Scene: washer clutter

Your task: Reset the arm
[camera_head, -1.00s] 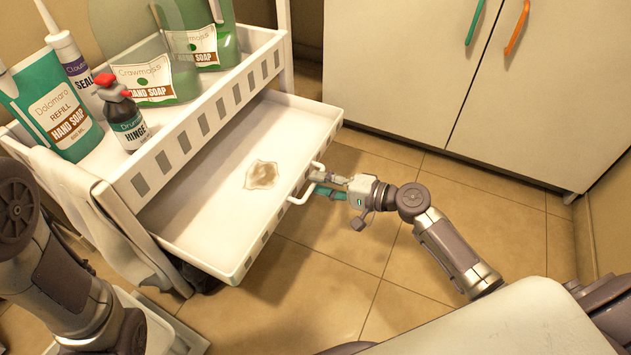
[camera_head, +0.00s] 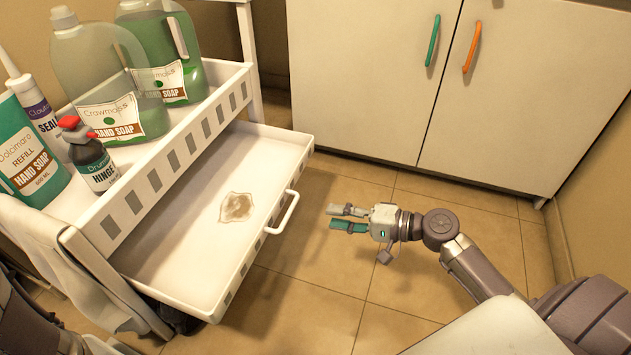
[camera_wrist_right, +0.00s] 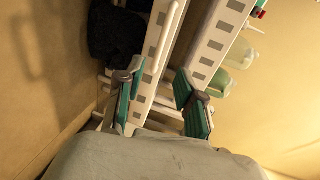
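My right gripper (camera_head: 348,218) is in the middle of the head view, above the tiled floor. It is open and empty, its two green-padded fingers apart. It is to the right of the white drawer handle (camera_head: 284,213) and clear of it. In the right wrist view, the two fingers of my right gripper (camera_wrist_right: 159,98) stand wide apart with the cart beyond them. The drawer (camera_head: 190,262) is pulled out of the white cart (camera_head: 160,160), with a brownish stain (camera_head: 236,207) on its bottom. My left gripper is not in view; only part of that arm shows at the lower left.
Soap jugs (camera_head: 110,85), a refill pack (camera_head: 30,155), a sealant tube (camera_head: 38,112) and a hinge bottle (camera_head: 90,158) stand on the cart top. A cloth (camera_head: 70,265) hangs at its left. A white cabinet (camera_head: 375,75) stands behind. Open floor (camera_head: 340,275) surrounds my right gripper.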

